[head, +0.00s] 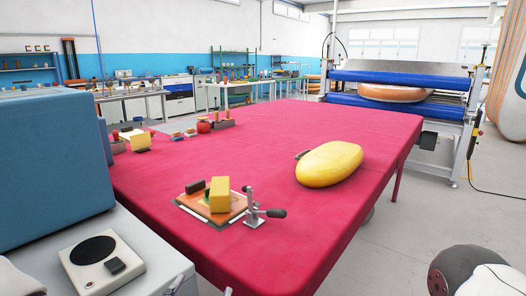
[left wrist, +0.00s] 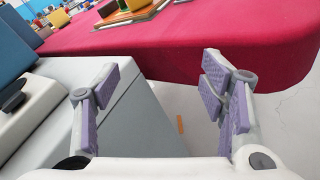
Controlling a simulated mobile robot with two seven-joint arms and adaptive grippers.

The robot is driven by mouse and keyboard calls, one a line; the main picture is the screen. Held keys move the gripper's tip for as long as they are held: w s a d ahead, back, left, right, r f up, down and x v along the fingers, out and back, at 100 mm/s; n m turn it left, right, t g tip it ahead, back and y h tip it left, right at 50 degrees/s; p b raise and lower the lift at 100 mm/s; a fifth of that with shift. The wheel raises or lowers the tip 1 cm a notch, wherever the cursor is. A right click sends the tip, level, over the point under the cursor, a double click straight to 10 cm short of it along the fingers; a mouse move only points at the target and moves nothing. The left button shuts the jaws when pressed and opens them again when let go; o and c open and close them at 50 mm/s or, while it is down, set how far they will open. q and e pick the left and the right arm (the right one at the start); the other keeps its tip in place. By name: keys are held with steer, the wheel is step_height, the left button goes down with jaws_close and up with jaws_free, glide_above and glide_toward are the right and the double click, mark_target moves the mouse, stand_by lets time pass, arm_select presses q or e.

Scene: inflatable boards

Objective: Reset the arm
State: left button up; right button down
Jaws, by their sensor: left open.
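My left gripper (left wrist: 160,85) shows in the left wrist view with its two purple-padded fingers spread wide and nothing between them. It is beside the grey cabinet (left wrist: 135,125), near the edge of the red-covered table (left wrist: 230,30). In the head view, only small parts at the bottom edge may belong to it. Part of my right arm shows at the bottom right of the head view. My right gripper is out of view.
The red table (head: 270,125) bears a yellow inflatable (head: 330,165), an orange board with a yellow block (head: 219,195), and a toggle clamp (head: 254,212). A blue box (head: 50,160) and a device with a black disc (head: 95,252) stand left.

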arm_select(q)
steer(key=s+d+f+m+g+h, duration=0.35)
steer(key=s+f+m+g, duration=0.45)
steer(key=s+f+m, duration=0.65)
steer(key=s+a+f+m+g+y, duration=0.2)
steer(key=s+a+m+g, duration=0.3)
steer(key=s+m, duration=0.3)
steer(key=s+a+f+m+g+y+p, duration=0.1)
steer(key=s+a+f+m+g, duration=0.3)
steer(key=s+a+m, duration=0.4)
steer(key=s+g+y, duration=0.1)
steer(key=s, duration=0.4)
steer(key=shift+s+a+f+y, duration=0.2)
steer(key=shift+a+f+y, duration=0.05)
steer(key=shift+a+y, duration=0.1)
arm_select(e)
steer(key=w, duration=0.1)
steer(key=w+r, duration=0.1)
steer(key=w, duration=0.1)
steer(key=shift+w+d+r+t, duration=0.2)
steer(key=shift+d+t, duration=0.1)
